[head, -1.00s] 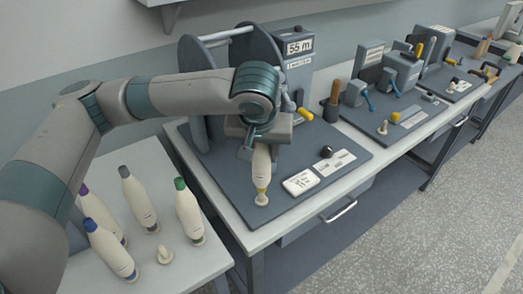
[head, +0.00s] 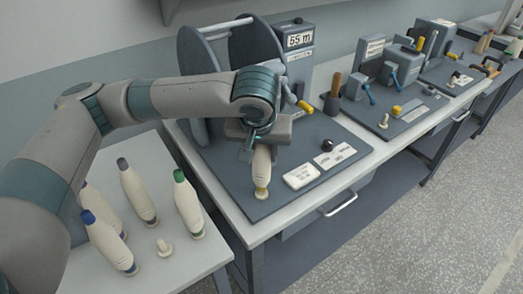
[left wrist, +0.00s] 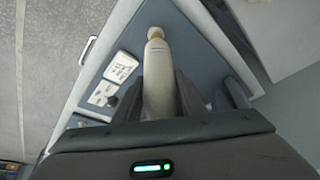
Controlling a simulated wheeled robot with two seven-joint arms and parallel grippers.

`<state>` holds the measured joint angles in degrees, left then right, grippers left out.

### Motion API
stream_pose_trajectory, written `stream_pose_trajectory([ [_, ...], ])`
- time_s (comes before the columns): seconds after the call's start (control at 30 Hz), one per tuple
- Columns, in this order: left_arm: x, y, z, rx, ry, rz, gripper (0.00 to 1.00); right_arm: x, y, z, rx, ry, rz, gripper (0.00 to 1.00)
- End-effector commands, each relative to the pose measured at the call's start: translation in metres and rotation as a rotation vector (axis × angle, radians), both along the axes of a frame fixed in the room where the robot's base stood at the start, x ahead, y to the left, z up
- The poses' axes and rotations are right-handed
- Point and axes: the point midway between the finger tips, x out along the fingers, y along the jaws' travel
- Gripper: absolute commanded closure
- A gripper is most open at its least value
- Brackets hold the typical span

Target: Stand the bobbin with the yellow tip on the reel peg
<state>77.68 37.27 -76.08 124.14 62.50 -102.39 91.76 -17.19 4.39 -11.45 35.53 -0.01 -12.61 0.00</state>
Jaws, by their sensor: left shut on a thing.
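My left gripper (head: 258,145) is shut on a cream bobbin (head: 262,165) above the front corner of the dark board. The bobbin is about upright, with a yellow band near its lower end; its top is hidden by the gripper. Its lower end is at the small cream reel peg (head: 261,195), whose base shows just below. I cannot tell whether it is fully seated. In the left wrist view the bobbin (left wrist: 157,80) lies between the two fingers, with the round cream peg end (left wrist: 156,33) at its far end. My right gripper is not in view.
Several bobbins with blue (head: 108,240), grey (head: 138,192) and green (head: 188,204) tips stand on the left table beside an empty peg (head: 163,247). A large reel (head: 200,95) stands behind the gripper. White cards (head: 301,175) and a black knob (head: 328,145) lie right.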

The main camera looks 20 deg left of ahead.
Motion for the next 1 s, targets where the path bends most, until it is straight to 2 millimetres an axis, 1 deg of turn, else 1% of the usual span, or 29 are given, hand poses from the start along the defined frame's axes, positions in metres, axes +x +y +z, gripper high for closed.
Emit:
stream_pose_trajectory([
  [0.77,0.000,0.000,-0.020,0.000,0.000,0.000,0.88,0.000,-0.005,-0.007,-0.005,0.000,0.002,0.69],
  [0.8,0.000,0.000,-0.019,0.000,0.000,0.000,0.58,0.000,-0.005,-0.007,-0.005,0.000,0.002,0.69],
  [0.87,0.000,0.000,-0.019,0.000,0.000,0.000,0.44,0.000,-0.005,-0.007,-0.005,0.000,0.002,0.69],
  [0.9,0.000,0.000,-0.019,0.000,0.000,0.000,0.41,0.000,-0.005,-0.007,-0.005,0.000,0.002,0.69],
  [1.0,0.000,0.000,-0.019,0.000,0.000,0.000,0.41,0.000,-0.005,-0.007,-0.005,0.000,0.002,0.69],
])
